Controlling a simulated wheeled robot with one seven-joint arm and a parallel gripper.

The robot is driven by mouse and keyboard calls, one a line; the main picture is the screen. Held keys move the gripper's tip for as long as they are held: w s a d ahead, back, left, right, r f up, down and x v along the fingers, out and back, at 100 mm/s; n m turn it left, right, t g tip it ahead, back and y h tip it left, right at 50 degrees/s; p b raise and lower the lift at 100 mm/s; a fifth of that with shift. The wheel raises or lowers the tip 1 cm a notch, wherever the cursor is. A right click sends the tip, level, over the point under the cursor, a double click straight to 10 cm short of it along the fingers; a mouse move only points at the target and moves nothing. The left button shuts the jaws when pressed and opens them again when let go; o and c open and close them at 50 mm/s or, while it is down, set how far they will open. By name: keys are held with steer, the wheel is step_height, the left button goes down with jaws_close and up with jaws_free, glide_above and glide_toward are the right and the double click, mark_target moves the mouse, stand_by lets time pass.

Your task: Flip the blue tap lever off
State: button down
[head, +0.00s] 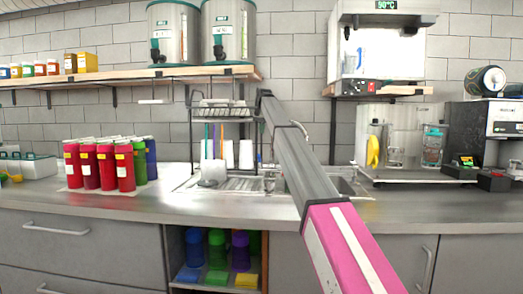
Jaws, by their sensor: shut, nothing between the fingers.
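A narrow upright blue part (359,61) shows on the front of the white water machine (399,52) at the upper right. It looks like the blue tap lever, but it is too small to tell its position. A thin curved sink tap (304,131) stands just right of my arm, partly hidden by it. My pink and grey arm reaches from the lower right up towards the rack and wall, left of the white machine. I cannot make out my gripper or its fingers at the far end of the arm.
Several red, green and blue bottles (96,168) stand on the counter (120,204) at the left. A dark dish rack (224,112) stands behind the sink. Two steel dispensers (228,30) sit on the shelf (130,78). The front counter is mostly clear.

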steer(key=shift+f, duration=0.1)
steer(key=f, duration=0.6)
steer(key=a+f, duration=0.1)
steer(key=f, duration=0.3)
steer(key=shift+s, duration=0.1)
steer(key=shift+s, duration=0.1)
